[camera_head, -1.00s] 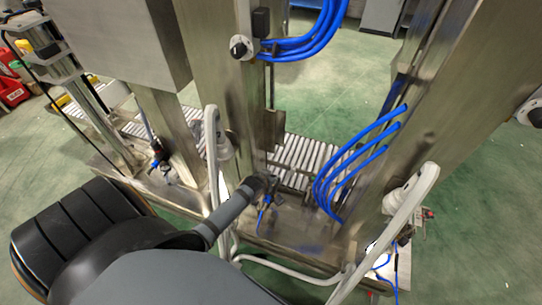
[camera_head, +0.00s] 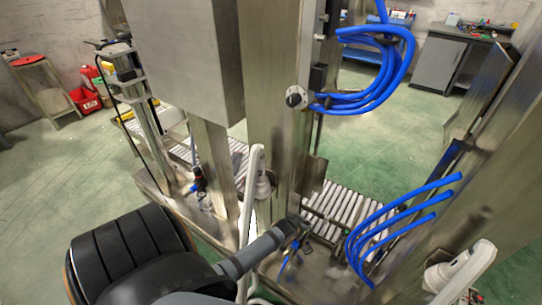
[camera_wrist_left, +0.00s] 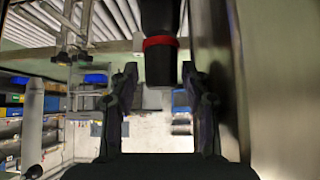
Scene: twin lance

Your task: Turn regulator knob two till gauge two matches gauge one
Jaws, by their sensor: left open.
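My left gripper (camera_head: 298,224) reaches in from the lower left in the head view, close to the machine's lower deck. In the left wrist view its two dark fingers (camera_wrist_left: 160,82) are apart. A black cylindrical knob with a red band (camera_wrist_left: 160,62) hangs from the top of that view, its end showing between the fingertips; I see no finger closed on it. In the head view a small dark regulator with blue fittings (camera_head: 200,182) stands on the left part of the machine. Blue fittings (camera_head: 287,262) show just below my gripper. No gauge reading is legible. My right gripper is out of view.
Steel columns (camera_head: 272,90) rise close beside my gripper. White pipes (camera_head: 250,205) and blue hoses (camera_head: 400,225) flank it. A roller conveyor (camera_head: 345,208) runs behind. A black-and-white rotary switch (camera_head: 296,97) sits on the column. Green floor is open at the left.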

